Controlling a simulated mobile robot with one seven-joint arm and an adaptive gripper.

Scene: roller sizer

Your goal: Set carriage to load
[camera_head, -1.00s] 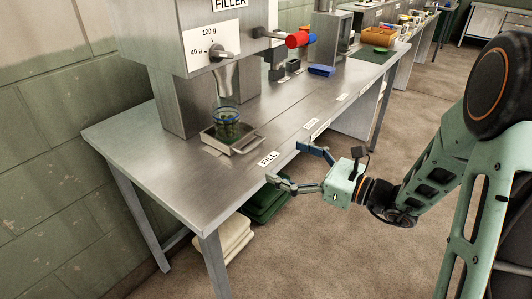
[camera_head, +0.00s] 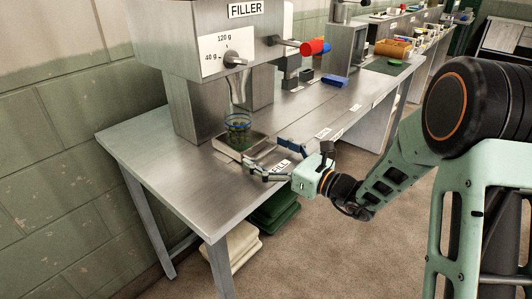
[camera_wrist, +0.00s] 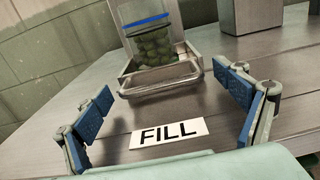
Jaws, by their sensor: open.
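The carriage is a shallow metal tray (camera_head: 226,151) with a bar handle on its front, under the filler spout (camera_head: 239,87). It holds a clear jar (camera_head: 237,136) with a blue rim and green contents. My gripper (camera_head: 264,154) is open at the bench's front edge, its fingers pointing at the handle. In the wrist view my gripper (camera_wrist: 164,88) has its blue-padded fingers spread wide on either side, short of the handle (camera_wrist: 165,91) and apart from it. The jar (camera_wrist: 153,46) stands upright in the tray (camera_wrist: 126,80). A FILL label (camera_wrist: 168,133) lies between the fingers.
The filler machine (camera_head: 205,55) stands over the tray, with a dial and a red-knobbed lever (camera_head: 314,47). More labels (camera_head: 323,133) run along the bench's front edge to the right. A blue tray (camera_head: 334,81) sits farther back. The bench's left part is clear.

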